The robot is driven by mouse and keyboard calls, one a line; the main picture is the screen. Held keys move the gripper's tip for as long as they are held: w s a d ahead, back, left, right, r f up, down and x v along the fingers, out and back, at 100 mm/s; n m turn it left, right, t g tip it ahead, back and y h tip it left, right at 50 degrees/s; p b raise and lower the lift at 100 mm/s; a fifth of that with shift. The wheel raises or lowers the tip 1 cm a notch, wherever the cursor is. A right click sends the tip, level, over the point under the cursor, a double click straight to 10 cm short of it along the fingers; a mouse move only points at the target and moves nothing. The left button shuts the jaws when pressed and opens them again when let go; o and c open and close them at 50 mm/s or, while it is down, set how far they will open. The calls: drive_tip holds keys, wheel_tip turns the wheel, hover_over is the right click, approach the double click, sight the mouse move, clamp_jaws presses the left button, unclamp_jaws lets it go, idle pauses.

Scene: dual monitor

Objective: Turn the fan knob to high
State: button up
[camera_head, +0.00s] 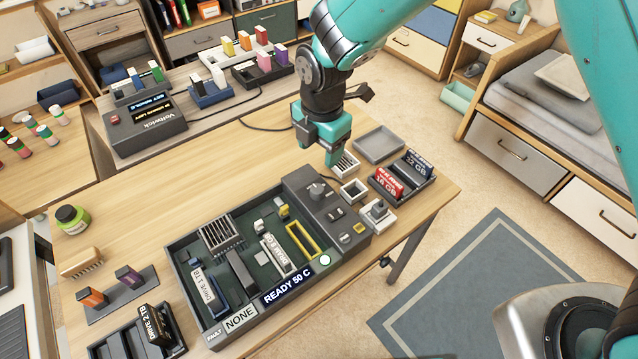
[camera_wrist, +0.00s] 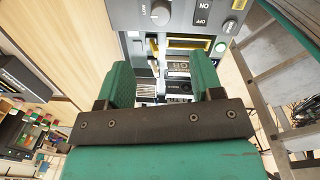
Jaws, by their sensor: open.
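A dark grey control panel (camera_head: 338,196) runs along the right end of an open device case. A round grey knob (camera_head: 317,188) stands near its far end. A smaller knob (camera_head: 359,227) sits near its front end. In the wrist view one round knob (camera_wrist: 160,13) shows at the top, and another knob (camera_wrist: 229,27) sits to its right beyond ON and OFF marks. I cannot tell from the labels which is the fan knob. My gripper (camera_head: 332,158) is open and empty, above the panel's far side. Its green fingers (camera_wrist: 162,82) are apart from both knobs.
The case (camera_head: 180,262) holds boards and drives and shows "READY 50 C". Small grey trays (camera_head: 379,145), a card rack (camera_head: 425,178) and a small grey joystick-like item (camera_head: 378,211) stand right of the panel. A labelled device (camera_head: 145,130) is at the back left.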

sight(318, 187)
drive_tip(key=f, duration=0.4)
drive_tip(key=f+p, duration=0.1)
drive_tip(key=f, duration=0.7)
drive_tip(key=shift+w+a+f+p, duration=0.2)
drive_tip(key=shift+w+f+p, duration=0.05)
drive_tip(key=shift+f+p, duration=0.15)
drive_tip(key=c, duration=0.9)
